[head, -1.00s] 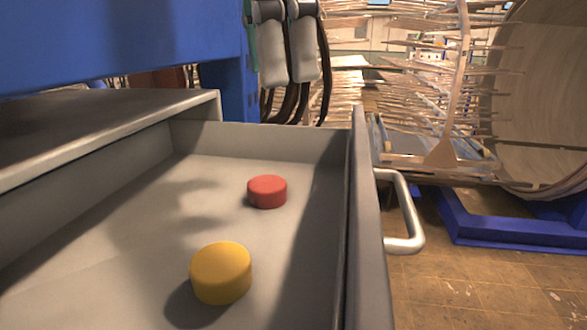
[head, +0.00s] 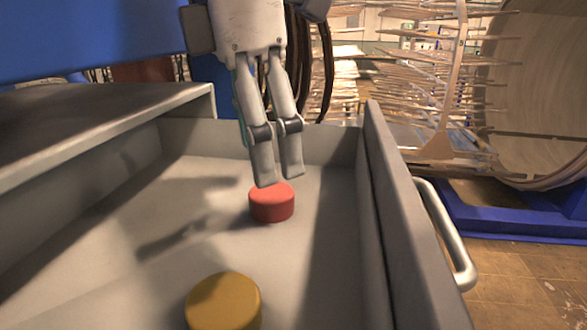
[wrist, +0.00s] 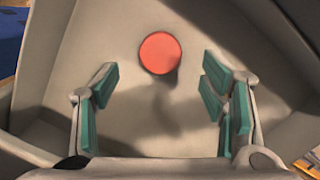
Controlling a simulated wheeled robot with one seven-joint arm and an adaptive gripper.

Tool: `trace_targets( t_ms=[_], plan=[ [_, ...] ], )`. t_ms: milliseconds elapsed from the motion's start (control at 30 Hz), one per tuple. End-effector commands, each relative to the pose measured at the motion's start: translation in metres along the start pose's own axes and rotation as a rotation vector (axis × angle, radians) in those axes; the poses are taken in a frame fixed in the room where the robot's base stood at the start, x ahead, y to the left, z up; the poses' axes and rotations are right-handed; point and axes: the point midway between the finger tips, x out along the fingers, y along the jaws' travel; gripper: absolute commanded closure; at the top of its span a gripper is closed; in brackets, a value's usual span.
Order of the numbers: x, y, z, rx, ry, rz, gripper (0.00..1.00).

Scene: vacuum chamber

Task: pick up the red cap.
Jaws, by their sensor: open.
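The red cap (head: 271,204) is a short round disc lying flat on the floor of an open grey drawer (head: 140,290). In the wrist view the red cap (wrist: 160,53) lies ahead of the fingers, near the middle between their lines. My gripper (head: 279,180) reaches down from above in the head view, its fingertips just over and behind the cap's top. The wrist view shows the gripper (wrist: 158,95) open, with green pads wide apart and nothing between them. Whether the fingertips touch the cap cannot be told.
A yellow cap (head: 224,302) lies in the drawer nearer the camera. The drawer's right wall (head: 400,220) carries a metal handle (head: 447,235) outside. A grey cabinet top (head: 90,125) is at the left. The drawer floor left of the caps is clear.

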Motion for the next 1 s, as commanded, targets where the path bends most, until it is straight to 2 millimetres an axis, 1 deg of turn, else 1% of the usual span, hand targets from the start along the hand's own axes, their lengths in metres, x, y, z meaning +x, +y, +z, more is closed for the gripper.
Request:
trace_targets(
  t_ms=[167,400,500,600,800,967,1000],
  plan=[
    [0.010,-0.001,0.000,0.000,0.000,0.000,0.34],
    [0.042,-0.001,0.000,-0.001,-0.001,-0.002,0.34],
    [0.051,-0.001,0.000,-0.001,-0.001,-0.001,0.34],
    [0.056,-0.001,0.000,-0.001,0.000,0.000,0.34],
    [0.056,0.000,0.000,-0.001,0.000,0.001,0.34],
    [0.056,0.000,0.000,0.000,0.000,0.001,0.70],
    [0.056,0.000,0.000,0.000,0.000,0.001,0.73]
  ],
)
